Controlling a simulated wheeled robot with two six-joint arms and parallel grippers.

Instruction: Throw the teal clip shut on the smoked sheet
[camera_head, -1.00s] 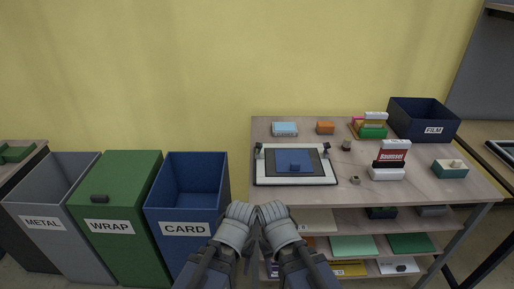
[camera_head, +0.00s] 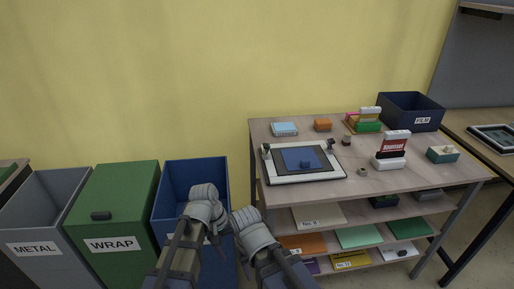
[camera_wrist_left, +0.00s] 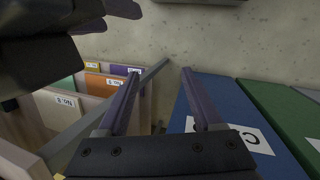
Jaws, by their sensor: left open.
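The lightbox (camera_head: 270,178) lies on the table, a pale-framed panel with a dark sheet (camera_head: 326,155) on it. A blue square (camera_head: 291,155) with a small dark-blue knob lies on the sheet. Small dark clip-like fittings stand at its back corners, left (camera_head: 266,151) and right (camera_head: 330,144); at this size I cannot tell which is teal or whether either is shut. My left gripper (camera_wrist_left: 161,73) is open and empty, low between the shelves and the card bin, away from the lightbox. My right gripper (camera_wrist_left: 107,17) shows partly at the wrist view's upper left; its jaws are unclear.
The blue CARD bin (camera_head: 220,172), green WRAP bin (camera_head: 118,188) and grey METAL bin (camera_head: 62,185) stand left of the table. Small boxes, a teal-sided box (camera_head: 442,155) and a navy FILM bin (camera_head: 400,103) occupy the table's back and right.

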